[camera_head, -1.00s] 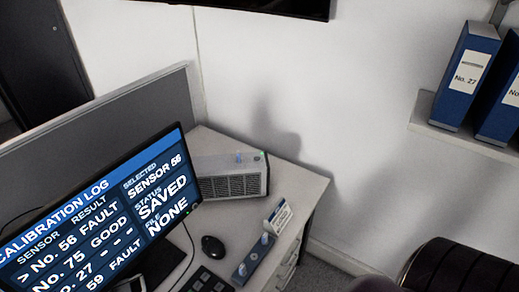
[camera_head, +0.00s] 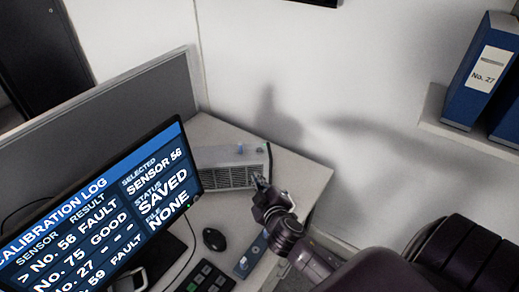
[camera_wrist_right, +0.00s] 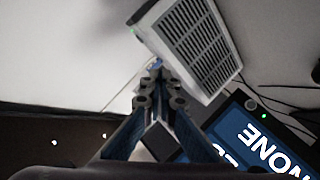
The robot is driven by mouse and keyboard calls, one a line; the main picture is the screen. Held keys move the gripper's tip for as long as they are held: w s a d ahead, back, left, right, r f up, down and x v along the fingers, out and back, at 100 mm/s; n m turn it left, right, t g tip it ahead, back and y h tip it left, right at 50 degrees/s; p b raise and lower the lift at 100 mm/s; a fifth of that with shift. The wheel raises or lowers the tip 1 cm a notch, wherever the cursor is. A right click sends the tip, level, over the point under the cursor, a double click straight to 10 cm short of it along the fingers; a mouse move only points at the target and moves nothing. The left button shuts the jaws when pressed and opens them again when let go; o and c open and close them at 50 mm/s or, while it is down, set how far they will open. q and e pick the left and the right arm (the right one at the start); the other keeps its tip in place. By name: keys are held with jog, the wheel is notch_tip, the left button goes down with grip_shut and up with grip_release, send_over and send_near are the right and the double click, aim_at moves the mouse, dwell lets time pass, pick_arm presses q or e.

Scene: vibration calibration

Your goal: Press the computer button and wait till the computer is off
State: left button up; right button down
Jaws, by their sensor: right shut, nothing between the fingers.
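The computer appears to be the light grey box with a dark vented front (camera_head: 228,176) at the back of the desk. A small blue piece (camera_head: 241,149) and a green light (camera_head: 262,149) show on its top. My right gripper (camera_head: 258,181) appears at the box's front right corner; contact cannot be told. Its fingertips (camera_wrist_right: 158,76) are together and empty. The monitor (camera_head: 100,215) is on, reading "SENSOR 56", "SAVED", "NONE". My left gripper is out of view.
A mouse (camera_head: 214,239), a dark keypad (camera_head: 208,277) and a grey-blue strip with pale knobs (camera_head: 249,257) lie on the desk (camera_head: 300,175). A grey partition (camera_head: 110,115) stands behind the monitor. Blue binders (camera_head: 481,75) stand on a shelf at right.

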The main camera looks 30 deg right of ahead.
jog(key=w+a+r+n+t+y, duration=0.2)
jog(key=w+a+r+n+y, duration=0.2)
jog(key=w+r+n+y, duration=0.35)
jog(key=w+a+r+n+t+y, duration=0.1)
jog(key=w+a+r+n+y, duration=0.35)
jog(key=r+n, duration=0.45)
jog(key=w+d+f+n+g+h, duration=0.1)
jog(key=d+f+n+g+h, duration=0.1)
jog(key=d, duration=0.7)
jog(key=w+d+f+n+g+h+p, duration=0.1)
jog(key=d+f+g+h, duration=0.4)
jog(key=d, duration=0.5)
jog(key=shift+f+n+h, duration=0.35)
jog(key=shift+n+h, duration=0.15)
jog(key=shift+n, duration=0.35)
jog(key=shift+f, duration=0.1)
